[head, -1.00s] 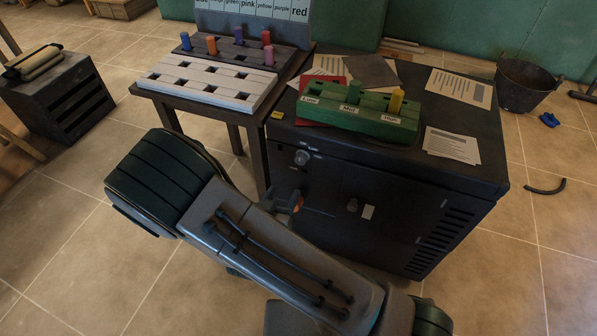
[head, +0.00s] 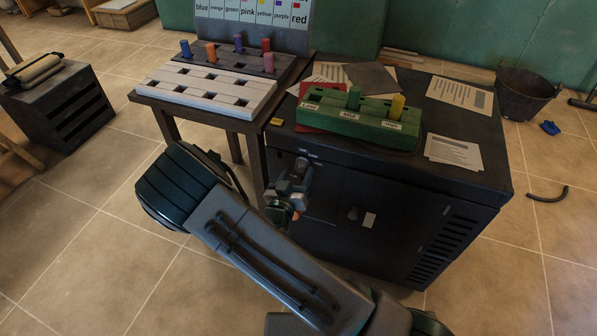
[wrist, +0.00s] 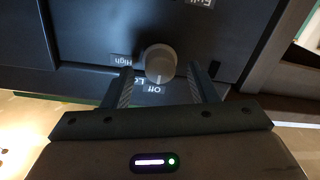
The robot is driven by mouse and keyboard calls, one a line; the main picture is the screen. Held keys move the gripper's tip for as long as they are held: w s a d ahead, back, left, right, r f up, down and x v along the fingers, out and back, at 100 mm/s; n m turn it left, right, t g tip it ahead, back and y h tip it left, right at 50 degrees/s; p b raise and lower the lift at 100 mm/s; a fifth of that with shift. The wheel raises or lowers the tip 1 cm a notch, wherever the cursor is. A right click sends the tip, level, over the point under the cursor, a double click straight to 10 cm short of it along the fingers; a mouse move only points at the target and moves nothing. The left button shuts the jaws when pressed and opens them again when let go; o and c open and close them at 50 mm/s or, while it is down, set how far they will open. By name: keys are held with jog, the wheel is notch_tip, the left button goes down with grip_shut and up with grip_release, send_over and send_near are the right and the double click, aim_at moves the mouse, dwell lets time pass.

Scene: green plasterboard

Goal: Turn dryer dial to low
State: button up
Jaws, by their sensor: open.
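The dryer (head: 340,215) is a black box-like unit with its front facing my arm. Its grey round dial (wrist: 160,64) shows in the wrist view. A pale mark on the dial appears to face the Off side. My gripper (wrist: 161,75) is open, with one finger on each side of the dial and visible gaps.
A green block holder (head: 358,122) with pegs and papers (head: 453,151) lie on the dryer top. A small table (head: 258,150) with a pegboard stands close on the left. A dark bucket (head: 524,93) stands on the floor at right. The floor in front is open.

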jog(key=shift+w+d, duration=0.2)
jog(key=shift+w, duration=0.45)
jog(key=c, duration=1)
